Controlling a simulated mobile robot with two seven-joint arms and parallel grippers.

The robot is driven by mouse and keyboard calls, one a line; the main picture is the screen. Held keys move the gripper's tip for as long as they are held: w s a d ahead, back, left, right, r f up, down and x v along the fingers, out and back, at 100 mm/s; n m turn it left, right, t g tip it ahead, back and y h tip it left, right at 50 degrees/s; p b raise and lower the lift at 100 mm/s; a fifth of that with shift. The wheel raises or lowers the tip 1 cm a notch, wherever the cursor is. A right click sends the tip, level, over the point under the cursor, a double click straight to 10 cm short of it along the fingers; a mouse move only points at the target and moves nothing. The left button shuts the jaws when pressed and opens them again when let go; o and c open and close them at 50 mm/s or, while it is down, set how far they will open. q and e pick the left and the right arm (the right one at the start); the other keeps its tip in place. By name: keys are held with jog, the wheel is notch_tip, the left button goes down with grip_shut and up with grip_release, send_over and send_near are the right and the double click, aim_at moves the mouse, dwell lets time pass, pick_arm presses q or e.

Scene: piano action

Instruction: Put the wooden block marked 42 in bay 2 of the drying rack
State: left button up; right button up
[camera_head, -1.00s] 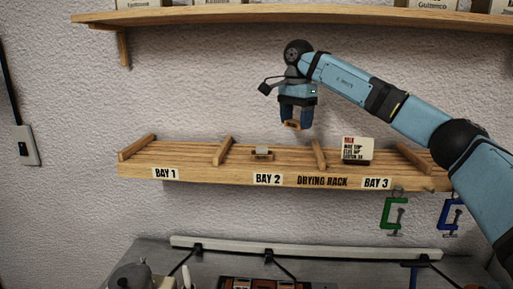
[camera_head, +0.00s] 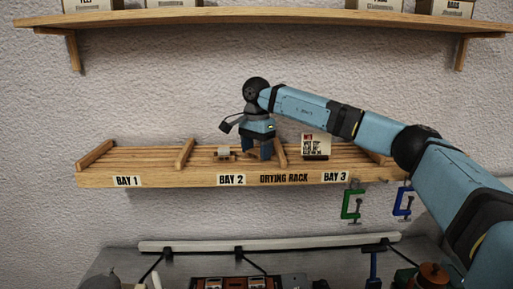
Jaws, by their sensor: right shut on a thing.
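The drying rack (camera_head: 200,181) is a slatted wooden shelf on the wall, with labels for bay 1, bay 2 (camera_head: 231,180) and bay 3. My right gripper (camera_head: 258,154) is down at the rack in the right part of bay 2, just left of the divider (camera_head: 280,153) between bays 2 and 3. It is shut on a small wooden block, which is mostly hidden at the fingertips now; its number cannot be read. Whether it touches the slats is unclear. My left gripper is not in view.
A small pale-and-brown piece (camera_head: 224,153) sits in bay 2, left of the gripper. A printed card (camera_head: 316,146) stands in bay 3. Bay 1 looks empty.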

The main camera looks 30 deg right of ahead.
aim_at(256, 152)
jog(key=shift+f, duration=0.1)
jog(key=o, duration=0.9)
notch_tip(256, 152, up, 12)
jog(key=b, duration=0.2)
jog(key=shift+a, duration=0.1)
dwell(0.3)
